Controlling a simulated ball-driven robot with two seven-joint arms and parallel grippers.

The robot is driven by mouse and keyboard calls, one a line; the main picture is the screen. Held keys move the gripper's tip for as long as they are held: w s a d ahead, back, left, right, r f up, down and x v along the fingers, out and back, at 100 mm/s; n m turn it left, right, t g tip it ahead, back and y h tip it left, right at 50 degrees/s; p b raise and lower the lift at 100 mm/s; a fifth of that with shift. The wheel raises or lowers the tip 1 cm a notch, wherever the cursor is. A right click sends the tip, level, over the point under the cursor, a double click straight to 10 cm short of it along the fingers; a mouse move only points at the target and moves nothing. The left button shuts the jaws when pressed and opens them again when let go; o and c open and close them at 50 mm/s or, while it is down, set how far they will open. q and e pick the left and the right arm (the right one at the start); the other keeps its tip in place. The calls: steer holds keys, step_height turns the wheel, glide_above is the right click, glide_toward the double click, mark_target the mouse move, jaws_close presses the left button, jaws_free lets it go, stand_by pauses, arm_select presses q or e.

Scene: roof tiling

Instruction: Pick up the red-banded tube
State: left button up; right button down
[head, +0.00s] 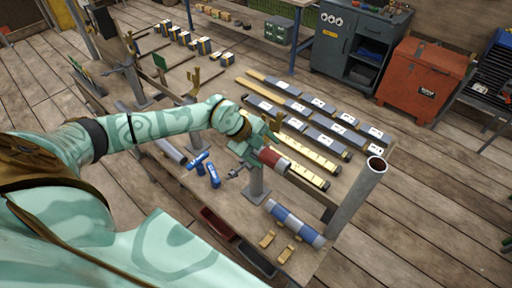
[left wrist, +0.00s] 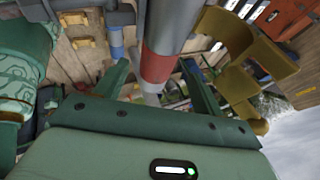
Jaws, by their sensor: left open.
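The red-banded tube (head: 272,159) is grey with a wide red band. In the head view it lies roughly level above the bench, at the top of a grey post (head: 258,184). My left gripper (head: 254,143) is right at it, partly covering its grey part. In the left wrist view the tube (left wrist: 158,66) runs between the two spread fingers of the left gripper (left wrist: 158,78), with gaps visible on both sides. The left gripper is open and holds nothing. How deep the tube sits between the fingers is hard to tell. My right gripper is not in view.
A blue-banded tube (head: 295,223) lies at the bench's front right, near a tall upright grey pipe (head: 354,203). Blue cylinders (head: 213,175) lie left of the post. Rows of dark and yellow strips (head: 300,112) lie behind. A red cabinet (head: 422,80) stands beyond.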

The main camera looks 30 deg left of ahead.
mark_target(273, 156)
arm_select(q)
steer(key=x, duration=0.4)
steer(key=shift+s+d, duration=0.2)
steer(key=shift+d, duration=0.1)
steer(key=c, duration=1.3)
steer(key=shift+c, duration=0.2)
steer(key=shift+r, duration=0.65)
steer(key=s+d+r+b, duration=0.1)
steer(key=s+d+r, duration=0.4)
steer(key=s+r, duration=0.6)
steer(key=shift+s+r, duration=0.4)
steer(key=shift+s, duration=0.6)
steer(key=shift+d, duration=0.1)
